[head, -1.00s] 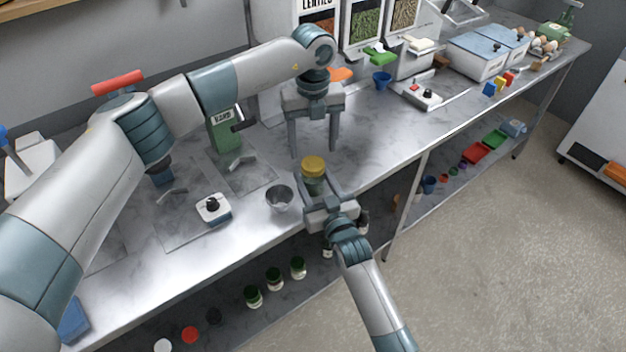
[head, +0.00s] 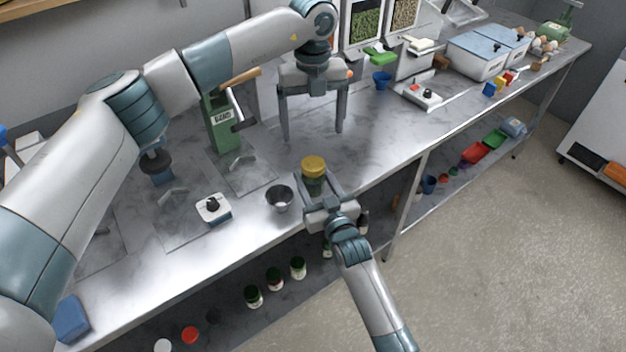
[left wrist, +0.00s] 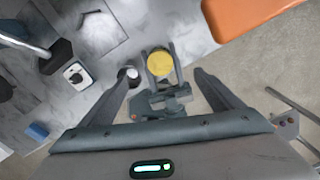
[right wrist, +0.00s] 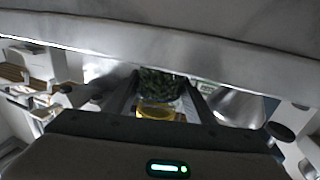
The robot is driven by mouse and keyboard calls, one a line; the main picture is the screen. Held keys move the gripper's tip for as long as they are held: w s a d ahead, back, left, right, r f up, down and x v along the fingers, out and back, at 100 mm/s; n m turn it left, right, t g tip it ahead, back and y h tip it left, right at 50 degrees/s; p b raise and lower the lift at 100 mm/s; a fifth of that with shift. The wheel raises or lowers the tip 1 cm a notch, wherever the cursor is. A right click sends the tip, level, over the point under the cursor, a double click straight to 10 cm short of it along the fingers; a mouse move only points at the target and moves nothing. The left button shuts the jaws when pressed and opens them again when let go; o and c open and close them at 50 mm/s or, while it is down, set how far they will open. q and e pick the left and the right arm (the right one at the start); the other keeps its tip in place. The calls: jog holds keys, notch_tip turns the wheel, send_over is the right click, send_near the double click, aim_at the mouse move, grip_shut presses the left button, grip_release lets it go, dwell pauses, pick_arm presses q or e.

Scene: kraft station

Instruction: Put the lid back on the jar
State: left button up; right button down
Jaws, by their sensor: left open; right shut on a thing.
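The jar (head: 314,184) is see-through with dark green contents and stands upright near the front edge of the steel counter. The yellow lid (head: 313,164) sits on top of its mouth; whether it is fully seated I cannot tell. My right gripper (head: 316,180) is shut around the jar's body from the front. In the right wrist view the green contents (right wrist: 160,84) and yellow lid (right wrist: 156,112) show between its fingers. My left gripper (head: 312,138) is open and empty, pointing down above and behind the lid. The left wrist view shows the lid (left wrist: 159,63) between its spread fingers, apart from them.
A metal cup (head: 279,200) stands just left of the jar. A white box with a black knob (head: 213,208) and a green machine (head: 222,135) are further left. Several jars (head: 275,279) stand on the lower shelf. The counter right of the jar is clear.

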pick_arm(q)
notch_tip(320, 180, up, 6)
jog(key=shift+r, duration=0.2)
pick_arm(e)
jog(key=c, duration=0.7)
grip_release()
jog(key=shift+c, duration=0.2)
pick_arm(q)
jog(key=shift+f+b, duration=2.2)
pick_arm(e)
jog(key=v, duration=1.7)
jog(key=shift+s, duration=0.15)
jog(key=shift+d, duration=0.1)
